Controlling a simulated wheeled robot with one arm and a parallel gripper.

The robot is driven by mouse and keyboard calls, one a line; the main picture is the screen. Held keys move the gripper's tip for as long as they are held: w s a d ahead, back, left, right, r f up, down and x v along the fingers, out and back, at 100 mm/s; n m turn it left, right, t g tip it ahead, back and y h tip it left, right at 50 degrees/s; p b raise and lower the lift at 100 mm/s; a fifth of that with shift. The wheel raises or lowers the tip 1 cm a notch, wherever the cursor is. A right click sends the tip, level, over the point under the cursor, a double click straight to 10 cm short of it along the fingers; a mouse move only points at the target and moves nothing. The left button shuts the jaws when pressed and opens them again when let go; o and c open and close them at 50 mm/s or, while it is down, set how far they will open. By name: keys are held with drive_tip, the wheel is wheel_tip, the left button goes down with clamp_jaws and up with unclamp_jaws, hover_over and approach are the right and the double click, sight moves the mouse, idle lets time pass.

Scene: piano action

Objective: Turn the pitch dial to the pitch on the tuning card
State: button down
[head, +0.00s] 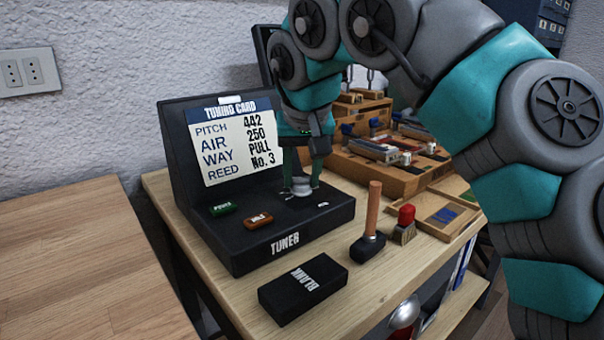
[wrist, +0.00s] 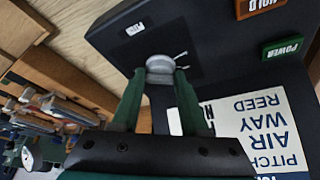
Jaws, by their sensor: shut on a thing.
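The black tuner (head: 235,250) stands on the wooden bench, with a green POWER button (head: 222,208) and an orange HOLD button (head: 258,220) on its top. The tuning card (head: 232,140) is on its upright back panel and reads PITCH 442, AIR 250, WAY PULL, REED No. 3. The silver pitch dial (head: 301,188) is on the tuner's right part. My gripper (head: 302,183) points down and is shut on the dial. In the wrist view, the fingertips grip the dial (wrist: 160,66) from both sides. The dial's reading is too small or hidden to tell.
A black BLANK block (head: 303,288) lies in front of the tuner. A wooden-handled hammer (head: 372,225) stands upright to the right, beside a red-topped piece (head: 405,222). Wooden trays (head: 385,178) with parts fill the back right. The left tabletop (head: 80,260) is clear.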

drive_tip(key=m+h, duration=0.1)
drive_tip(key=m, duration=0.1)
drive_tip(key=m+h, duration=0.1)
drive_tip(key=m, duration=0.2)
drive_tip(key=shift+a+m, duration=0.2)
drive_tip(key=shift+m, duration=0.1)
drive_tip(key=shift+w+m+g+h, duration=0.1)
drive_tip(key=shift+m+g+h, duration=0.25)
drive_tip(key=shift+m, duration=0.35)
drive_tip(key=shift+m+g+h, duration=0.35)
drive_tip(key=shift+m+h, duration=0.1)
drive_tip(key=shift+m, duration=1.05)
drive_tip(key=shift+a+m, duration=0.15)
drive_tip(key=shift+m, duration=0.25)
drive_tip(key=shift+c, duration=2.2)
unclamp_jaws()
drive_tip(key=shift+r+n, duration=0.1)
drive_tip(key=shift+n, duration=0.4)
drive_tip(key=shift+n+y, duration=0.4)
drive_tip(key=shift+n, duration=0.7)
